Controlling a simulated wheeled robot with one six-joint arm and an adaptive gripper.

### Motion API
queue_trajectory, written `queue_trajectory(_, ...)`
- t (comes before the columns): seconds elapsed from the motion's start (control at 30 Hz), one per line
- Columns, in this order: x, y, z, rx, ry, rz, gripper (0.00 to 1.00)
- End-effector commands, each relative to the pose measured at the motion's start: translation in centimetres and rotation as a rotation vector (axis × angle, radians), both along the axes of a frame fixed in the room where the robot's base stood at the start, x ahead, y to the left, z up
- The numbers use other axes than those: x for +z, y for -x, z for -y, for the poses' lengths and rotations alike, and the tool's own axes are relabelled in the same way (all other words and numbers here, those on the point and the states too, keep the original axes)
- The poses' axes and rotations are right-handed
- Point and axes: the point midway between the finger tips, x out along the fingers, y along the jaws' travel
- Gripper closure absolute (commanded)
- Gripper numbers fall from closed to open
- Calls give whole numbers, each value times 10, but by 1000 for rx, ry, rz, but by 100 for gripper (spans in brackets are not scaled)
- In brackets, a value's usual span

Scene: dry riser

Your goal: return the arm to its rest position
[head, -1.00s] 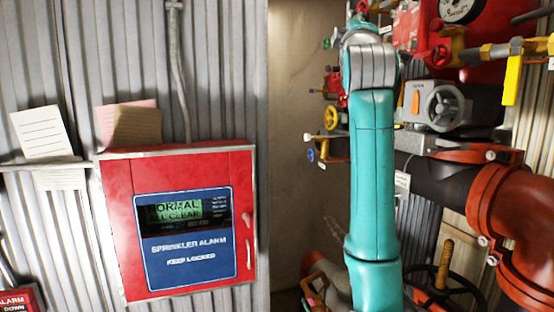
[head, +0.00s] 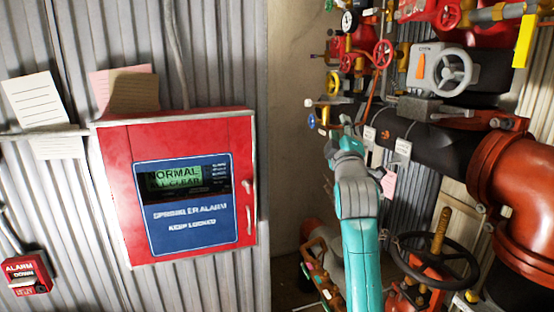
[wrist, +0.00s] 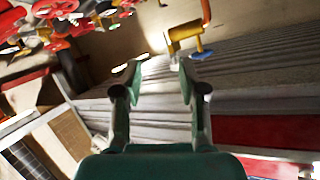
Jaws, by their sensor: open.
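My teal arm (head: 362,250) rises from the bottom of the head view, right of the red alarm box. Its grey wrist joint (head: 355,190) is in front of the pipes. In the wrist view my gripper (wrist: 158,72) is open, with two dark fingers apart and nothing between them. In the head view the fingers are too small and overlapped to make out clearly.
The red sprinkler alarm box (head: 120,190) hangs on the corrugated wall at left, its display reading NORMAL, ALL CLEAR. Valves, a grey handwheel unit (head: 445,70), a thick red pipe (head: 515,195) and a dark handwheel (head: 435,262) crowd the right. Bare wall (head: 292,130) lies between.

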Motion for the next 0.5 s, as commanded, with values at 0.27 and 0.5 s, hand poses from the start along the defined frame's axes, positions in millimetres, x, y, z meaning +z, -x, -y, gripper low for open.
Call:
queue_trajectory(0.27,-137,31,3,56,-104,-72,58)
queue_trajectory(0.5,-240,77,5,98,-203,-131,58)
